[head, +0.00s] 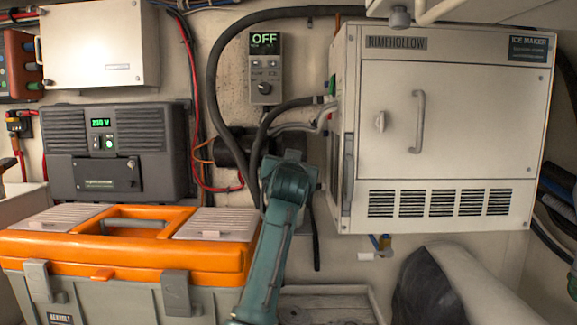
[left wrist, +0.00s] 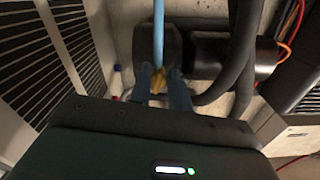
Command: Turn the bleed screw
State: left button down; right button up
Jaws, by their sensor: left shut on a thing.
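In the left wrist view, a small yellow, brass-like piece (left wrist: 157,84), which looks like the bleed screw, sits between the fingertips of my left gripper (left wrist: 160,81). The gripper is shut on it, in front of a dark block (left wrist: 157,52). A light blue line (left wrist: 158,20) runs straight up from there. In the head view my left arm comes up from the bottom and hides the fingertips and the yellow piece. My right gripper is in neither view.
The white ice maker (head: 440,130) stands right of my left arm. A dark cylinder (head: 232,147) and black hoses (head: 212,85) are close beside it. An orange-lidded toolbox (head: 130,262) fills the lower left. A grey power unit (head: 110,150) is behind the toolbox.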

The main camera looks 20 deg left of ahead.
pick_arm(q)
jog(key=shift+d+f+n, duration=0.1)
jog(key=shift+d+n, duration=0.05)
jog(key=shift+n, duration=0.95)
jog(key=c, duration=1.3)
grip_release()
jog(key=shift+c, duration=0.2)
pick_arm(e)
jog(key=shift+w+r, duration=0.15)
pick_arm(q)
jog(key=shift+s, duration=0.1)
